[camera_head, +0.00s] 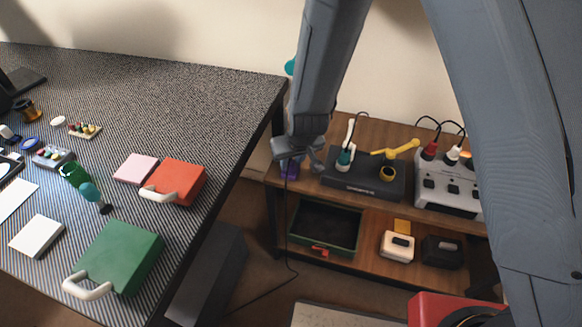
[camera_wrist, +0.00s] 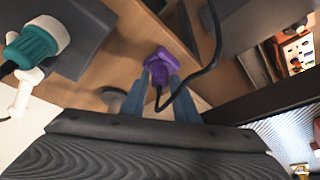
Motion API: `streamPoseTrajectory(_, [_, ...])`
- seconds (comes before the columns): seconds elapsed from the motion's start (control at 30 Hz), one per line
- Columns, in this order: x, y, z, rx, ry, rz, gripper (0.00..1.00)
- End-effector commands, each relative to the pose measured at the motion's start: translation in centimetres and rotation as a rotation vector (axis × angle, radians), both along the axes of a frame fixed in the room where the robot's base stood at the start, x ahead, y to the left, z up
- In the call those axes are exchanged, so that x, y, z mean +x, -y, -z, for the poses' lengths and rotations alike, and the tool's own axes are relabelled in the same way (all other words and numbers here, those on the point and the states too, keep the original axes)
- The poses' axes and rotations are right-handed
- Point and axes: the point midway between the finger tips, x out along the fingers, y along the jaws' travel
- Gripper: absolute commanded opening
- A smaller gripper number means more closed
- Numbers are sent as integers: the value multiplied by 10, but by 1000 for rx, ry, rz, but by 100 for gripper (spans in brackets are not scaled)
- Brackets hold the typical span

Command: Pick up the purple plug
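The purple plug (camera_wrist: 160,66) is near the middle of the wrist view, with a black cord curving from it to the right and up. My gripper (camera_wrist: 160,82) points down at the plug. Its two blue fingers lie on either side of the plug's lower part. Whether they press on it or stand slightly apart cannot be made out. In the head view, my wrist hides much of the plug.
A grey socket box (camera_head: 450,190) is farther right. The dark table (camera_head: 190,95) edges close on the left.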

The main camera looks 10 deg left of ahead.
Motion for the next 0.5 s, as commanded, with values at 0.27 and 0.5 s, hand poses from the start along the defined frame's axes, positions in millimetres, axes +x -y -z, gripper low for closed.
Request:
streamPoseTrajectory(0.27, [0, 0, 0, 0, 0, 0, 0])
streamPoseTrajectory(0.5, [0, 0, -7, 1, 2, 1, 0])
